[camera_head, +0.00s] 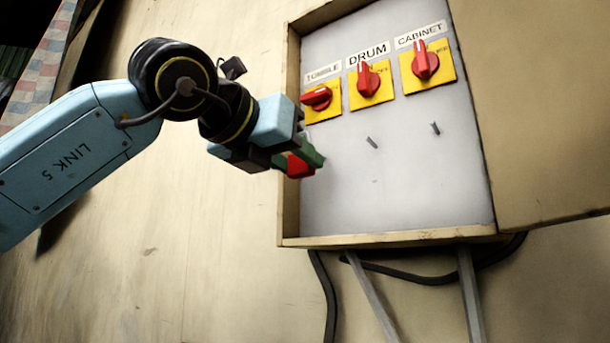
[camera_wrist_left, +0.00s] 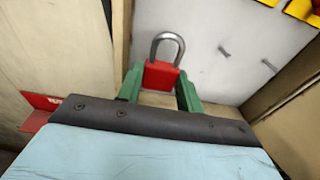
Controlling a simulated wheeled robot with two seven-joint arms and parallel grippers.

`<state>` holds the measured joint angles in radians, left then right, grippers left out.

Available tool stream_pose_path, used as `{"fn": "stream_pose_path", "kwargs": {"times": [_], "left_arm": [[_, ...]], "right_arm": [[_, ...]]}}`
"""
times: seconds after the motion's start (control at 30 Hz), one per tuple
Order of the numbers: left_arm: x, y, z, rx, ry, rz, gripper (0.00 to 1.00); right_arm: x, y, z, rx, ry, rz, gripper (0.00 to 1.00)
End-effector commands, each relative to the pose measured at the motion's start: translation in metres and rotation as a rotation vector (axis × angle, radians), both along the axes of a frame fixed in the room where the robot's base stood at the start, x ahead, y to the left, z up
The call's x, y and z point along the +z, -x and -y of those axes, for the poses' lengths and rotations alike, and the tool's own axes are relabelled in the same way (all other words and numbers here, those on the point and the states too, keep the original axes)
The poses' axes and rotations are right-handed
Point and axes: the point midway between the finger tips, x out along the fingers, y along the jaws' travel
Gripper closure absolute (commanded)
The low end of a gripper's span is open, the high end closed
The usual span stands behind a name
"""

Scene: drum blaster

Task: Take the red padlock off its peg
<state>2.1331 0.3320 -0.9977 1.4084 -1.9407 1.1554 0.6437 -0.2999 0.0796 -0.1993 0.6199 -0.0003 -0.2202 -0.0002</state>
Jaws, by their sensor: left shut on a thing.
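The red padlock (camera_wrist_left: 161,76) sits between the green fingers of my left gripper (camera_wrist_left: 160,88) in the left wrist view. The fingers are shut on the padlock's body. Its grey shackle stands up beyond the fingers, in front of the pale panel. In the head view the padlock (camera_head: 298,167) shows as a red patch beside the green fingers of my left gripper (camera_head: 312,156), at the left side of the panel. Two bare pegs (camera_head: 372,142) (camera_head: 435,128) stick out to the right. I cannot tell whether a peg passes through the shackle. My right gripper is out of view.
The panel (camera_head: 400,195) is recessed in a wooden box, with a raised frame (camera_head: 289,130) near my gripper. Red rotary switches labelled DRUM (camera_head: 368,80) and CABINET (camera_head: 425,62), and another red switch (camera_head: 317,97), sit above. An open door (camera_head: 540,110) stands right.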

Motion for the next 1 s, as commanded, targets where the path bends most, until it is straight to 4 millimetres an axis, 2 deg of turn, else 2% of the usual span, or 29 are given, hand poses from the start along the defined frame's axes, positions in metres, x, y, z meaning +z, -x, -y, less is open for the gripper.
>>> {"fn": "stream_pose_path", "kwargs": {"times": [0.23, 0.6, 1.0], "left_arm": [[-0.001, 0.021, -0.016, 0.0, 0.002, 0.002, 0.82], [-0.001, 0.051, -0.037, 0.001, 0.001, 0.003, 0.82], [0.001, 0.059, -0.043, -0.001, 0.001, 0.001, 0.82]], "right_arm": [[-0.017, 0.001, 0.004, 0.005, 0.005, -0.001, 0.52], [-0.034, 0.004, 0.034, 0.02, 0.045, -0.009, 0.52], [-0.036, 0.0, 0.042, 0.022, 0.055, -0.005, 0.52]]}}
